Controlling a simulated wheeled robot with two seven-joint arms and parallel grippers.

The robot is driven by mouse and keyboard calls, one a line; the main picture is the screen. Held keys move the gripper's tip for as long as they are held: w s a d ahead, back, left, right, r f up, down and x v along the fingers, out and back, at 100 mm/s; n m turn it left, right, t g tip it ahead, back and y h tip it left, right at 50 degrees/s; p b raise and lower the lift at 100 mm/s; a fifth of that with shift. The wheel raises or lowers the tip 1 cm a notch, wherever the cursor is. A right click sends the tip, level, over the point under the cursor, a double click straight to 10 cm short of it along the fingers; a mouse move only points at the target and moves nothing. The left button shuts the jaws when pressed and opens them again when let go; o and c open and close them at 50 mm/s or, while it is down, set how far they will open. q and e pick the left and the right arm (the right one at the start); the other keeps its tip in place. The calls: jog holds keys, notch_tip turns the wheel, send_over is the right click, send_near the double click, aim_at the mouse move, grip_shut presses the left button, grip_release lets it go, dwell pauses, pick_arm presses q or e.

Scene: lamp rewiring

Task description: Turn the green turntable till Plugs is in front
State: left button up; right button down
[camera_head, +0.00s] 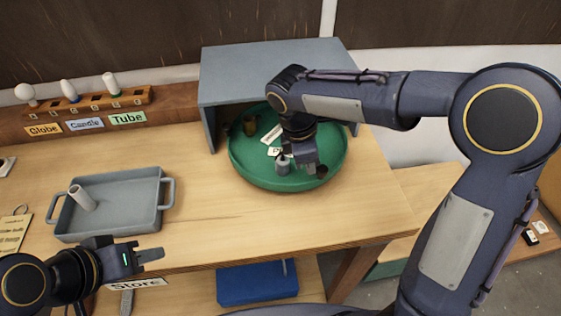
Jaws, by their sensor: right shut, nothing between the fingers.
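The green turntable (246,166) is a round tray with a raised rim, partly under a grey shelf cover. Small white label cards (271,134) stand on it, too small to read, so I cannot tell where Plugs is. A brownish item (250,125) is at its back left, a grey item (283,167) and a dark item (321,171) near its front. My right gripper (303,170) is shut over the front part of the turntable, beside the grey item, and hides some of it. My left gripper (150,259) is at the table's front left edge, away from the turntable; its jaw state is unclear.
A grey cover (265,65) encloses the turntable's back and sides. A grey tray (110,195) holding a white tube stands left. A wooden bulb rack (85,104) with Globe, Candle and Tube labels is behind it. A blue box (257,285) is below the tabletop. The wood between tray and turntable is clear.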

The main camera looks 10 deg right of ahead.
jog(key=shift+w+d+n+p, duration=0.2)
jog(key=shift+d+n, duration=0.2)
jog(key=shift+d, duration=0.2)
jog(key=shift+w+d+n+p, duration=0.1)
jog(key=shift+d+n+p, duration=0.1)
jog(key=shift+d+n, duration=0.3)
pick_arm(q)
jog(key=shift+r, duration=0.7)
pick_arm(e)
jog(key=shift+w+d, duration=0.25)
jog(key=shift+d, duration=0.5)
